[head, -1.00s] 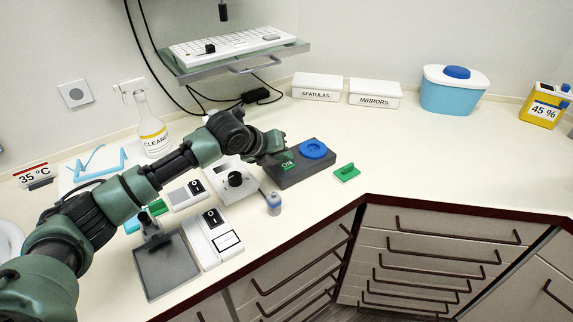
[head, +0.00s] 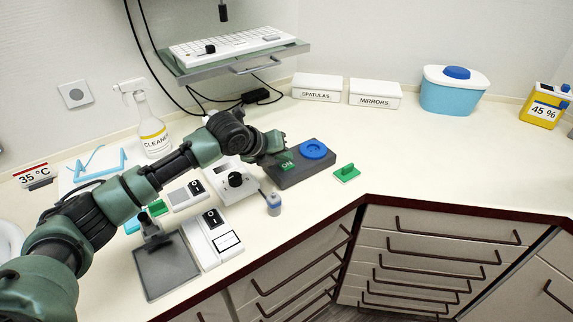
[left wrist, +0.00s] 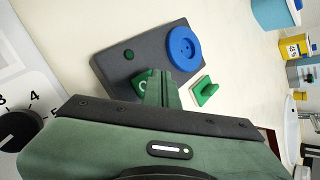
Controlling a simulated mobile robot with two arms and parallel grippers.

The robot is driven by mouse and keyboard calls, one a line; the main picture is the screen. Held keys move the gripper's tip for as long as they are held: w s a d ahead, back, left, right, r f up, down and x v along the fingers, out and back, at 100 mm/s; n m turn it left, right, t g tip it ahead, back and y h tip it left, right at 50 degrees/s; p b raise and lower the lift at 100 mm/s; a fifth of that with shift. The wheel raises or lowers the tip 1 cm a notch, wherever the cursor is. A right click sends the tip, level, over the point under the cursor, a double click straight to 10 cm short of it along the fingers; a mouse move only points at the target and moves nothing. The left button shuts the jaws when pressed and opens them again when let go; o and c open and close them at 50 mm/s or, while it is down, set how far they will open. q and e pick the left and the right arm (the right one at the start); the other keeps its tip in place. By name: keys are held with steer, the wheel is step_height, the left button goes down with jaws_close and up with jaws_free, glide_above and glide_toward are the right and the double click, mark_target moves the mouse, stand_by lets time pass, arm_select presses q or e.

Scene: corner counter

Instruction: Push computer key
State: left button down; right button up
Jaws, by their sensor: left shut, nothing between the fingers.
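A white keyboard (head: 232,44) lies on a grey tray shelf (head: 250,67) mounted on the wall at the upper left of the head view. A small black object stands on its left part. My left gripper (head: 285,151) is shut and empty. It is well below the keyboard, over the left part of a dark grey box (head: 318,172) with a blue round dial (head: 313,149) and a green ON marking. In the left wrist view the shut fingers (left wrist: 161,88) partly cover the green marking; I cannot tell whether they touch it. The keyboard is not in that view.
A green piece (head: 347,173) lies right of the box. Black cables hang under the shelf. The counter at right is mostly clear.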

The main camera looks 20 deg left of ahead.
mark_target(284, 167)
arm_select(q)
steer(key=shift+f, duration=0.15)
stand_by(0.5)
steer(key=shift+f, duration=0.4)
stand_by(0.4)
steer(key=shift+r+p, duration=0.6)
steer(key=shift+p, duration=0.1)
step_height(284, 167, up, 6)
steer(key=p, duration=0.6)
